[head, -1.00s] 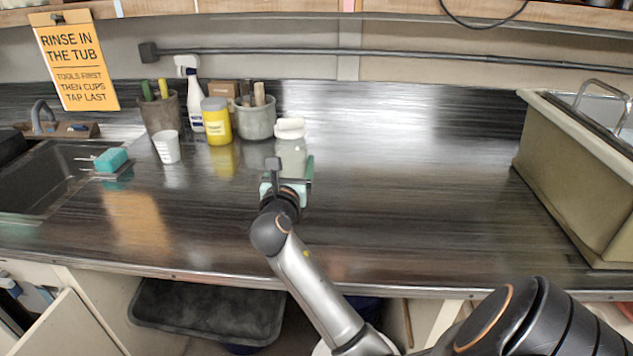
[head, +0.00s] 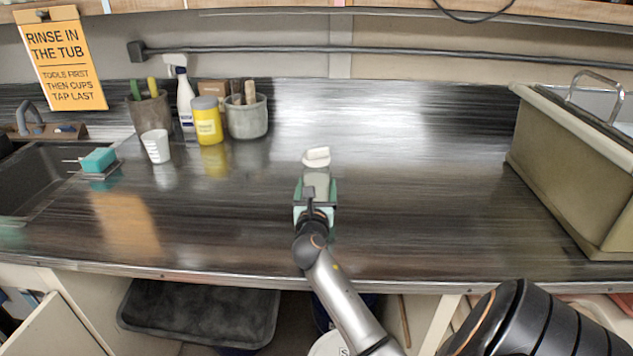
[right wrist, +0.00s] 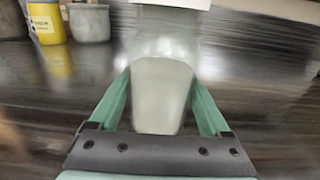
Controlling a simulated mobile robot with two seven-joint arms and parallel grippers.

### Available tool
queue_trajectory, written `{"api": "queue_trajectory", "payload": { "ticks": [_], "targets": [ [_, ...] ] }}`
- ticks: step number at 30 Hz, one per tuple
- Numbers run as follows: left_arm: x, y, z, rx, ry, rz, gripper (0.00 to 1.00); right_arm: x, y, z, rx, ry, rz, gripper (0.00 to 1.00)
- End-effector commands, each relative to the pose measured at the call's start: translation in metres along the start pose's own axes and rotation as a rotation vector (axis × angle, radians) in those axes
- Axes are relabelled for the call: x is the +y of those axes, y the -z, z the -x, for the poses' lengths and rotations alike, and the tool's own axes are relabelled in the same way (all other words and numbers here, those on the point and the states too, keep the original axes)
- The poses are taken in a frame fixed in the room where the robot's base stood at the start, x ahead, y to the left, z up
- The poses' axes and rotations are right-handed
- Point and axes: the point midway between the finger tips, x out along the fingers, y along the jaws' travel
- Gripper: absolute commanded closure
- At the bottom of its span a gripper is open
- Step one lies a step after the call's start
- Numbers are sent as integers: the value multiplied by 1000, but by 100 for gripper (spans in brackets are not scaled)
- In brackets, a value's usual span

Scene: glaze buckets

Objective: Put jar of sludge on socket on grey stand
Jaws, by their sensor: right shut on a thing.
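The jar of sludge (head: 317,176), a pale jar with a white lid, is upright over the middle of the counter in the head view. My right gripper (head: 316,193) is shut on it, with green fingers on both sides. In the right wrist view the jar (right wrist: 162,92) stands between the fingers of the right gripper (right wrist: 161,98), its lid cut off by the top edge. I cannot tell how far the jar is above the counter. No grey stand or socket is seen. My left gripper is not in view.
At the back left stand a yellow jar (head: 207,122), a grey crock (head: 247,118), a spray bottle (head: 186,103) and a white cup (head: 156,146). A sink (head: 45,170) is at the left, a large tub (head: 570,170) at the right. The counter (head: 430,185) between is clear.

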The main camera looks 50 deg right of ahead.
Motion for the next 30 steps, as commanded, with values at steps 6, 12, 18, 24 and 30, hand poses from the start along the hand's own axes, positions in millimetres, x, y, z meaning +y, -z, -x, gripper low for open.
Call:
{"api": "queue_trajectory", "payload": {
  "ticks": [6, 12, 18, 24, 30],
  "targets": [
    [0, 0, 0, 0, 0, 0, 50, 0, -4, 0, -6, 0, -1, 100],
    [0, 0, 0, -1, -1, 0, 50, 0, 2, 0, -1, 1, 1, 9],
    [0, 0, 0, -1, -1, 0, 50, 0, 2, 0, -1, 0, 1, 0],
    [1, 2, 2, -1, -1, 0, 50, 0, -4, 0, -2, 1, -2, 0],
    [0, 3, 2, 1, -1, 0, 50, 0, -1, 32, 1, -2, -1, 0]
  ]
}}
